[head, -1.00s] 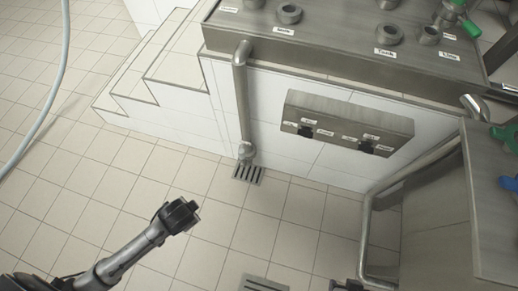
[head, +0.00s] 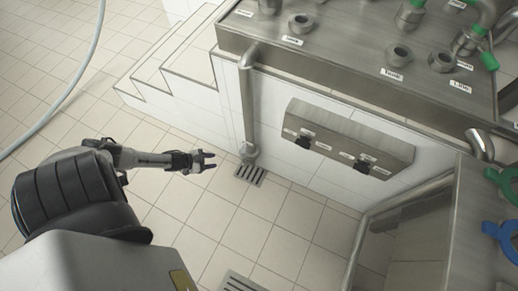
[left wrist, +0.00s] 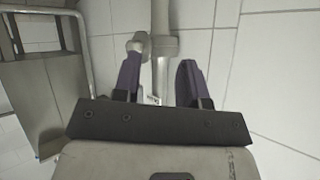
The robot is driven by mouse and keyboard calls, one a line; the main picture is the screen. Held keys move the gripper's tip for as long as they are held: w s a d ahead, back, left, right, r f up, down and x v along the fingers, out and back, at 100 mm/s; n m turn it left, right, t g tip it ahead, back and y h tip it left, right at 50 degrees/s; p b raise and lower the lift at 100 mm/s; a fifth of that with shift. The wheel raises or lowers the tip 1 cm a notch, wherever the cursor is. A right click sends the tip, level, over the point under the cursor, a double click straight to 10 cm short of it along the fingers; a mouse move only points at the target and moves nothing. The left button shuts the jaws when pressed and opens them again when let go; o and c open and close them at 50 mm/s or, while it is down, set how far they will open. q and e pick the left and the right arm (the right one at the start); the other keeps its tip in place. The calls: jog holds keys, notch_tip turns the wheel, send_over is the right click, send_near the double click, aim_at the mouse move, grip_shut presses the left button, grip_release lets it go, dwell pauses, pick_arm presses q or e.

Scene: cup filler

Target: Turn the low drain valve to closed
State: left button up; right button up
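A steel drain pipe (head: 248,105) runs down the white tiled wall from the counter. At its foot, just above the floor, is a small valve-like fitting (head: 247,150), too small to read its setting. My left gripper (head: 210,160) is open, low over the floor, left of this fitting and apart from it. In the left wrist view the two fingers of my left gripper (left wrist: 158,88) are spread. The pipe (left wrist: 164,15) and a grey collar-like fitting (left wrist: 160,45) show ahead between them; the lower part is partly hidden by the gripper. My right gripper is not in view.
A floor grate (head: 250,174) lies under the pipe. A wall box (head: 345,140) with two black switches is to the right. White steps (head: 165,75) rise at the left of the wall. A steel cabinet (head: 460,230) stands at the right. The floor between is clear.

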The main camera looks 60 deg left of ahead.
aim_at(242, 154)
pick_arm(q)
jog(key=w+d+r+t+h, duration=0.1)
jog(key=d+r+t+h, duration=0.2)
jog(key=r+t+h, duration=0.35)
jog(key=shift+g+y, duration=0.75)
jog(key=shift+y, duration=0.1)
jog(key=b+x, duration=0.1)
jog(key=x, duration=0.3)
jog(key=r+b+x, duration=0.1)
jog(key=x, duration=0.3)
jog(key=b+x, duration=0.2)
jog(key=x, duration=0.2)
jog(key=shift+r, duration=0.4)
jog(key=shift+x, duration=1.05)
jog(key=shift+r, duration=0.15)
jog(key=shift+c, duration=0.2)
grip_shut()
